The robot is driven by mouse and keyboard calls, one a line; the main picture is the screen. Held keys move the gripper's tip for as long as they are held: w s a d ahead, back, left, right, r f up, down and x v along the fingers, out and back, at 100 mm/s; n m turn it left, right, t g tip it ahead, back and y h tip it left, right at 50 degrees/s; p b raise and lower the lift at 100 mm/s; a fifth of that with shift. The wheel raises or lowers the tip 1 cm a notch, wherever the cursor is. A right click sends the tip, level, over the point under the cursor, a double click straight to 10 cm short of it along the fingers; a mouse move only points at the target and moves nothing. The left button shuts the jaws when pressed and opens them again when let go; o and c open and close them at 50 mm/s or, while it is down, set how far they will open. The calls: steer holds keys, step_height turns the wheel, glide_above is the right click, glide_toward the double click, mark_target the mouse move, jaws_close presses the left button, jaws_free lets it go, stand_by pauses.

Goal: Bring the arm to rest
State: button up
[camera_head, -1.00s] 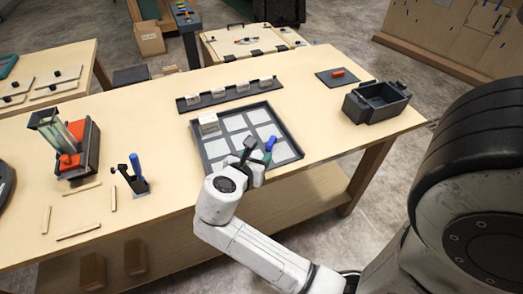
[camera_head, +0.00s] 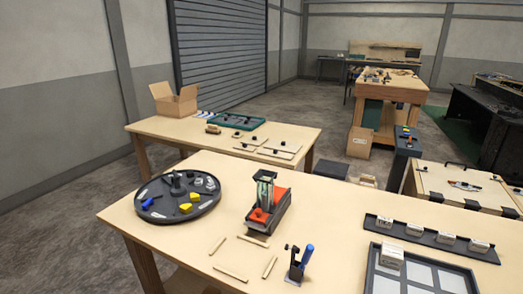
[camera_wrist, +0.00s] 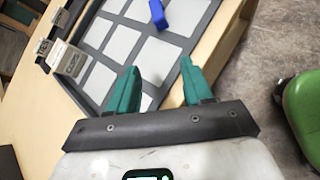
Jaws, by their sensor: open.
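My gripper (camera_wrist: 158,72) shows only in the wrist view. Its two teal fingers are apart, with nothing between them. It is over the near edge of the dark-framed tray (camera_wrist: 209,13) with pale square cells. A blue piece (camera_wrist: 158,14) is at the top of that view, beyond the fingertips. A small white block (camera_wrist: 68,60) is at the tray's left side. In the head view my arm does not show; the tray (camera_head: 366,262) is cut off at the lower right, with the white block (camera_head: 391,255) at its corner.
The head view shows a round dark turntable (camera_head: 160,216), a red and grey device (camera_head: 268,207), a small stand with a blue handle (camera_head: 299,262) and loose wooden strips (camera_head: 230,273). A dark rack (camera_head: 420,238) holds white blocks. A green rounded object (camera_wrist: 303,112) is beside the table.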

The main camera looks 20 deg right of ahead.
steer(key=w+a+f+m+t+y, duration=0.2)
steer(key=a+m+y, duration=0.3)
steer(key=a+m, duration=0.25)
steer(key=w+a+f+m+t+y, duration=0.1)
steer(key=a+f+m+t+y, duration=0.15)
steer(key=a+m+y, duration=0.55)
steer(key=s+f+g+h, duration=0.2)
steer(key=s+f, duration=0.3)
steer(key=s, duration=0.4)
steer(key=shift+s+a+g, duration=0.15)
steer(key=shift+a+g, duration=0.05)
steer(key=shift+g, duration=0.45)
steer(key=shift+n, duration=0.25)
